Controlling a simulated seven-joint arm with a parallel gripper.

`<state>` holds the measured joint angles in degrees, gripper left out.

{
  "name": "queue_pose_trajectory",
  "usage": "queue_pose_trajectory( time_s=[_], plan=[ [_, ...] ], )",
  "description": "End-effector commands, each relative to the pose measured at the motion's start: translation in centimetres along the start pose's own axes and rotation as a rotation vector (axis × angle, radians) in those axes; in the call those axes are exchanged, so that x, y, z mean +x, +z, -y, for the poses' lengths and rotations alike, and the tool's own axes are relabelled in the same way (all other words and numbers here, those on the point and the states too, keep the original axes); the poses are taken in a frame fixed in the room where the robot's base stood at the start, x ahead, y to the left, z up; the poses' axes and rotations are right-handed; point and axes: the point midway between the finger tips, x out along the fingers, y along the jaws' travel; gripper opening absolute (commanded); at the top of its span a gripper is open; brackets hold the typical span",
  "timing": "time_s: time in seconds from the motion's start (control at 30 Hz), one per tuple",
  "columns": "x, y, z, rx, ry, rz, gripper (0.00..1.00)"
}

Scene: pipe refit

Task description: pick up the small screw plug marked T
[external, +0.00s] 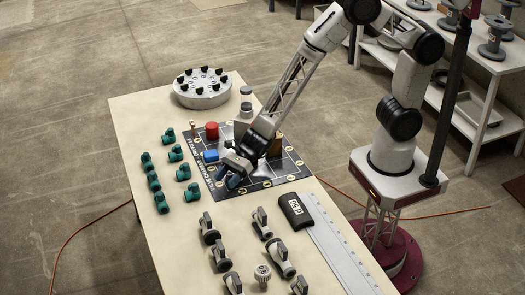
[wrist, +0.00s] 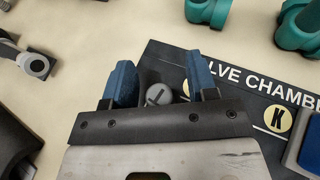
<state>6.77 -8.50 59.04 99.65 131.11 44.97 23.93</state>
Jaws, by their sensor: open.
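A small grey round plug (wrist: 158,96) shows in the wrist view with a dark mark on its top. The mark is partly visible and I cannot read it surely as a T. My gripper (wrist: 161,84) is open, with one blue finger on either side of the plug. The gripper body hides the plug's lower edge, and I cannot tell whether the fingers touch it. In the external view my gripper (external: 234,181) is low over the left front edge of the dark valve chamber mat (external: 258,184). The plug cannot be made out there.
A red cylinder (external: 211,130) and a blue block (external: 210,156) stand on the mat. Green fittings (external: 175,153) stand to its left, and grey valves (external: 209,229) in front. A black case (external: 294,210) and a long ruler (external: 345,250) lie at the right front.

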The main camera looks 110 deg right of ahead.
Motion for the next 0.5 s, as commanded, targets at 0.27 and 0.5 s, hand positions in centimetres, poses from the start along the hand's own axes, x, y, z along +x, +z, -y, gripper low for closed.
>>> queue_pose_trajectory(
  time_s=[0.27, 0.5],
  plan=[
    [-0.02, 0.00, 0.01, 0.000, 0.000, 0.000, 0.48],
    [-0.02, 0.00, 0.01, 0.000, 0.000, 0.000, 0.11]
  ],
)
